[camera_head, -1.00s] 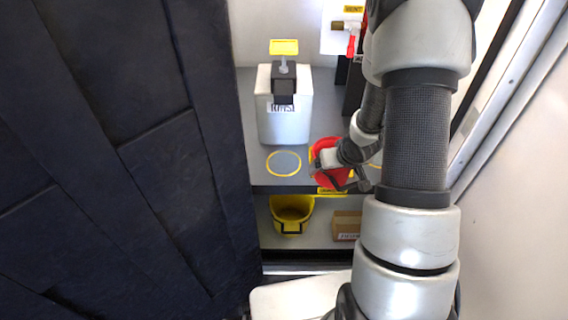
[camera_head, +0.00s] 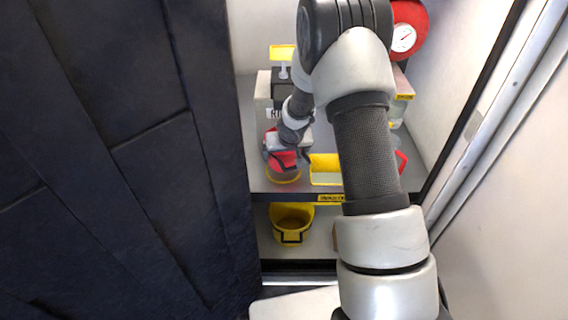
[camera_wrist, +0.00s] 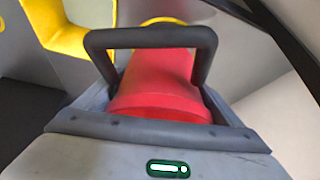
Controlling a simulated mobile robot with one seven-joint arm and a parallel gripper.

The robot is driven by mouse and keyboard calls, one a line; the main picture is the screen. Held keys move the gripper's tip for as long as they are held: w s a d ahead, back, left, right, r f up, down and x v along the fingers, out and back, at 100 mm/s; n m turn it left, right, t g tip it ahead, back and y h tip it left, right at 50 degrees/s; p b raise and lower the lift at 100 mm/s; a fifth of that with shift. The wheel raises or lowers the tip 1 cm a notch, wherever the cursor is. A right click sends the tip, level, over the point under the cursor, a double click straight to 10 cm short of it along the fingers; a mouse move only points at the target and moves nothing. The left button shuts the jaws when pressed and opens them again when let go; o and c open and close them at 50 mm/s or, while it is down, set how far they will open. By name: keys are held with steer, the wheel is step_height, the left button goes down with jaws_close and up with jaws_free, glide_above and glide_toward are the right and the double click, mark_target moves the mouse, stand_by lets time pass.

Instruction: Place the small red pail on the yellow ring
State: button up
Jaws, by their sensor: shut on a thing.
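The small red pail (camera_head: 284,161) is in my gripper (camera_head: 287,156), over the yellow ring (camera_head: 283,180) on the upper shelf. Only the ring's near edge shows below the pail, and I cannot tell whether the pail touches the shelf. In the wrist view the red pail (camera_wrist: 158,85) fills the middle, with a dark bar arching across it. A yellow arc, probably the ring (camera_wrist: 163,20), shows beyond the pail. My gripper is shut on the pail.
A yellow tray (camera_head: 325,169) lies close on the right. A yellow bucket (camera_head: 291,222) stands on the lower shelf. A dark panel (camera_head: 130,160) borders the left. A red gauge housing (camera_head: 410,30) is at back right.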

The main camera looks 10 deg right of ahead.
mark_target(285, 161)
step_height(285, 161, down, 4)
steer(key=shift+r+b, duration=0.15)
steer(key=shift+b, duration=0.65)
steer(key=shift+w+a, duration=0.1)
steer(key=shift+w, duration=0.05)
